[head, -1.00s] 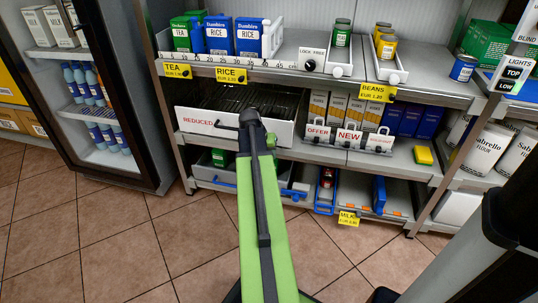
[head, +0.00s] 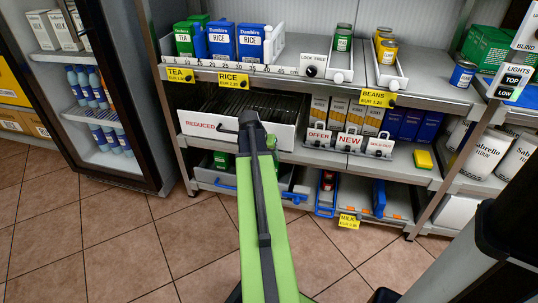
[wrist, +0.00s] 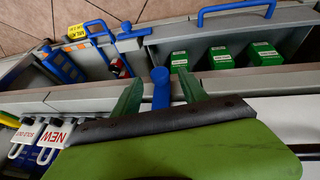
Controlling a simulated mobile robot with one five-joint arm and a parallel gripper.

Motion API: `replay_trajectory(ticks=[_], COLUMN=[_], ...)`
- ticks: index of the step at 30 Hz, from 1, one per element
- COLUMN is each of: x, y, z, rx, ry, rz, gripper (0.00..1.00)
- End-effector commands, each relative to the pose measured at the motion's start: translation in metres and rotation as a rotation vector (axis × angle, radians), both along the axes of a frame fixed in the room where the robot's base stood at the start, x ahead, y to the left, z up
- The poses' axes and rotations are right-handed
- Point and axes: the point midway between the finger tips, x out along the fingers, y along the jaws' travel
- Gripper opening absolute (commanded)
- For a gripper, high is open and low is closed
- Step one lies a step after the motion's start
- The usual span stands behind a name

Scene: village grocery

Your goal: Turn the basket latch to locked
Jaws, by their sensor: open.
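A white plate marked LOCK and FREE, with a black knob (head: 311,72), sits on the upper shelf edge; whether it belongs to the basket latch is unclear. A white basket marked REDUCED (head: 200,126) stands on the middle shelf, partly behind my arm. My gripper is hidden in the head view. In the wrist view my gripper (wrist: 160,94) is open, its green fingers apart. A blue round-ended peg (wrist: 160,76) shows between them; I cannot tell if they touch it or whether it is the latch.
Below is a grey drawer with a blue handle (wrist: 235,10) and several green boxes (wrist: 220,57). OFFER, NEW and SOLD OUT signs (head: 349,141) stand right of my arm. The tiled floor (head: 120,235) in front is clear.

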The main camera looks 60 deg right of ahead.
Motion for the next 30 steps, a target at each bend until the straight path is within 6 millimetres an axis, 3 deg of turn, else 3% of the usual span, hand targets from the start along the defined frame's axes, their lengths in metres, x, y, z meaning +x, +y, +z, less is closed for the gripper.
replay_trajectory(ticks=[1, 16, 20, 30], x=[0.000, 0.004, 0.005, 0.006], y=[0.005, 0.055, 0.062, 0.063], z=[0.019, 0.130, 0.140, 0.138], rx=[0.000, 0.001, 0.001, 0.001], ry=[0.000, 0.000, 0.001, 0.001], rz=[0.001, 0.001, 0.001, 0.001], gripper=[0.51, 0.51, 0.51, 0.51])
